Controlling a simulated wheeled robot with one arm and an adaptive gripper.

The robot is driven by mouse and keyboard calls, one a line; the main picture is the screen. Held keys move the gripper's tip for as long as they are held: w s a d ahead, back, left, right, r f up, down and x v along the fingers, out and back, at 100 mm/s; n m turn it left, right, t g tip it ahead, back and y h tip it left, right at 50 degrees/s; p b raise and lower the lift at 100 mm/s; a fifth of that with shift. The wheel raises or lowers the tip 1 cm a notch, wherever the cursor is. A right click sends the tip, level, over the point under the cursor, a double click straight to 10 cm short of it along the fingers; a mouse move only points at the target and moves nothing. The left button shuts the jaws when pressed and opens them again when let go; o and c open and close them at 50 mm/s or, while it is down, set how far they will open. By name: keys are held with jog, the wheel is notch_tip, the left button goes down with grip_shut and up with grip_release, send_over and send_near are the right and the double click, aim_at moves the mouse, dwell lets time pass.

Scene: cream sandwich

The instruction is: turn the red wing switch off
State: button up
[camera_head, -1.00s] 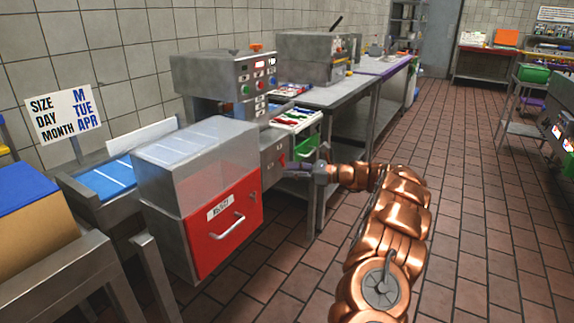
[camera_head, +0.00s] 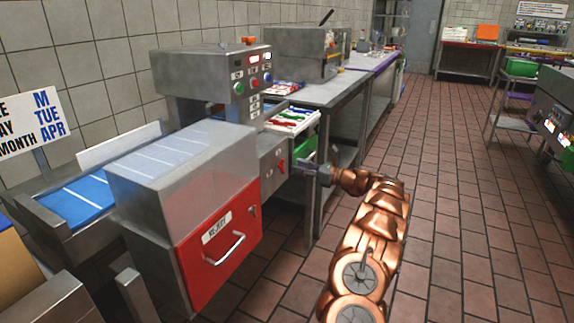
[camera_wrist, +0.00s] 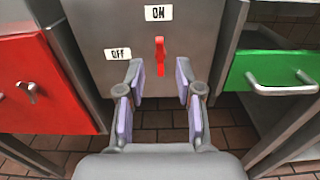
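The red wing switch (camera_wrist: 160,53) is on a grey metal panel in the wrist view. It stands upright, below the ON label (camera_wrist: 158,13) and to the right of the OFF label (camera_wrist: 118,54). In the head view the switch (camera_head: 281,167) is a small red spot on the machine's side panel. My gripper (camera_wrist: 161,82) is open, with its purple-padded fingers spread to either side below the switch. Nothing is between the fingers. In the head view my gripper (camera_head: 302,168) is just right of the panel; whether it touches the panel cannot be told.
A red reject door (camera_head: 220,245) with a handle is left of the panel. A green drawer (camera_wrist: 272,70) with a metal handle is to the right. A worktable (camera_head: 335,92) stands behind my arm.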

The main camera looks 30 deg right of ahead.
aim_at(282, 166)
jog(key=x, duration=0.5)
jog(key=shift+c, duration=0.2)
grip_shut()
